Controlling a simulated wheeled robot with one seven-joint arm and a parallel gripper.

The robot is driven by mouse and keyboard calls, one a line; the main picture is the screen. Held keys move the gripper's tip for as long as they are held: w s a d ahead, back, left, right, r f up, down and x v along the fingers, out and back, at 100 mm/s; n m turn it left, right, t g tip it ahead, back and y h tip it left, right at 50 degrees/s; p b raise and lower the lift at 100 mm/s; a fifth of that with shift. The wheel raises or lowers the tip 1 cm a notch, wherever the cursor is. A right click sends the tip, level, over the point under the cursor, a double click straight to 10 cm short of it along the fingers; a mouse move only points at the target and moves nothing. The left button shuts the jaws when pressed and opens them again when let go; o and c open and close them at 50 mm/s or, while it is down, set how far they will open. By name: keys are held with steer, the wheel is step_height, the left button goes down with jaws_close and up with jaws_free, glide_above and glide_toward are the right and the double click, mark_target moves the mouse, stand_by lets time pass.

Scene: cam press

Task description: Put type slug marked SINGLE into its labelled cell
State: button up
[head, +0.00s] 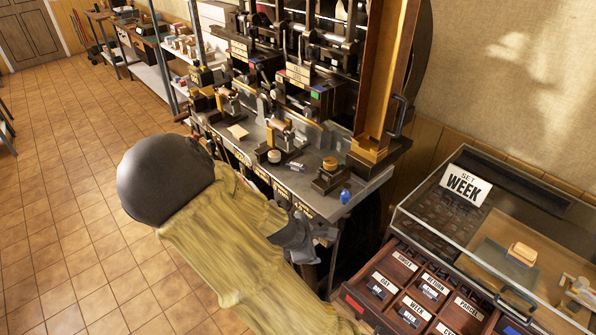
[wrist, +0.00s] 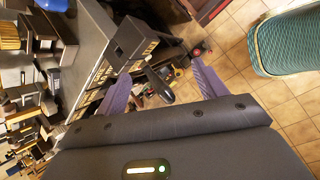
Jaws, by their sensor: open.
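My gripper (head: 297,236) hangs beside the front edge of the press bench, partly hidden behind my sleeve in the head view. In the wrist view its two fingers stand wide apart, with nothing held between them (wrist: 160,68). A small grey metal piece (head: 297,166) lies on the bench top; it may be a type slug, but no marking on it is readable. The open drawer (head: 351,300) at lower right has labelled cells. Its SINGLE label (head: 405,259) is at the back left, and no slug shows clearly there. Dark slugs show by DAY, RETURN and WEEK.
A glass case (head: 440,218) with a SET WEEK sign stands above the drawer. Tiled floor (head: 70,200) is clear at left. A teal upholstered object (wrist: 285,42) shows in the wrist view.

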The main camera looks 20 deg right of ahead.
steer(key=s+a+r+m+y+b, duration=0.4)
steer(key=s+m, duration=0.4)
steer(key=m, duration=0.7)
steer(key=shift+s+a+r+m+g+y+b, duration=0.2)
steer(key=shift+a+m+g+y+b, duration=0.15)
steer(key=shift+a+y+b, duration=0.65)
